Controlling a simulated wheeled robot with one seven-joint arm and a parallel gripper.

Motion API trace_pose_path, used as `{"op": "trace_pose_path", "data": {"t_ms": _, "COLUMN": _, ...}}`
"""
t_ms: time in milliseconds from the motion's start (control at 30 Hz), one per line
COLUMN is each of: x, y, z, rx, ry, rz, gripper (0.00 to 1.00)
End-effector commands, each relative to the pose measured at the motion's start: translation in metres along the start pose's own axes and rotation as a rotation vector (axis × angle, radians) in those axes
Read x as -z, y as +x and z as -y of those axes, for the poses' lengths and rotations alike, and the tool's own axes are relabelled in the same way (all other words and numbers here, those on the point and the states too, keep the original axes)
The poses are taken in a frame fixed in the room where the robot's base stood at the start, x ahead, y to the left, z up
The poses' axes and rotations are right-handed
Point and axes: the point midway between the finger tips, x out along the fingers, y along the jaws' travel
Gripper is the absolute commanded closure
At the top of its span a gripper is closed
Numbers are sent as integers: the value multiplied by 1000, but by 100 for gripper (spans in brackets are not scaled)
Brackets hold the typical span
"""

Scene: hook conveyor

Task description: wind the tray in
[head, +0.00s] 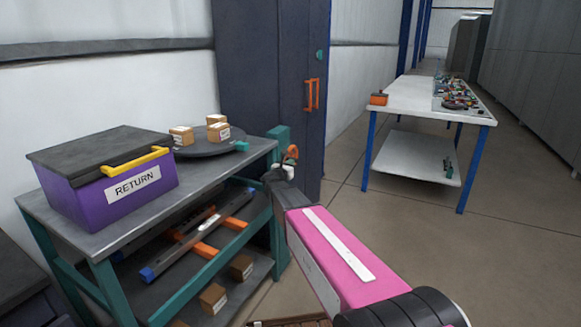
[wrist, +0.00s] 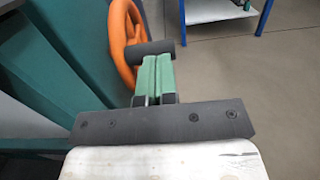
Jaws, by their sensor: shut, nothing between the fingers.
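An orange handwheel (wrist: 124,42) stands beside the teal frame, left of my fingertips in the wrist view. It also shows small in the head view (head: 291,152), at the bench's right end. My gripper (wrist: 154,60) has its green fingers together, with nothing visible between them. A dark round bar (wrist: 148,50) lies across the fingertips next to the wheel; I cannot tell whether they touch. In the head view my gripper (head: 279,173) is beside the bench's right corner post. I cannot clearly identify the tray; long dark bars with blue ends (head: 190,240) and orange crosspieces lie under the bench top.
The grey bench top (head: 90,228) holds a purple RETURN box (head: 125,192) and a dark round plate (head: 205,148) with small cartons. More cartons sit on the lower shelf. A dark cabinet (head: 262,70) stands behind. A white table (head: 420,100) stands right, with open floor before it.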

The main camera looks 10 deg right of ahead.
Motion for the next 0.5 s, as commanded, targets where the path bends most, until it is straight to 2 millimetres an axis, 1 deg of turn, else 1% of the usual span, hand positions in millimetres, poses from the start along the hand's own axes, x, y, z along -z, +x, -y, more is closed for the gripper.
{"op": "trace_pose_path", "data": {"t_ms": 500, "x": -7, "y": 2, "z": 0, "rx": 0, "ry": 0, "rz": 0, "gripper": 100}}
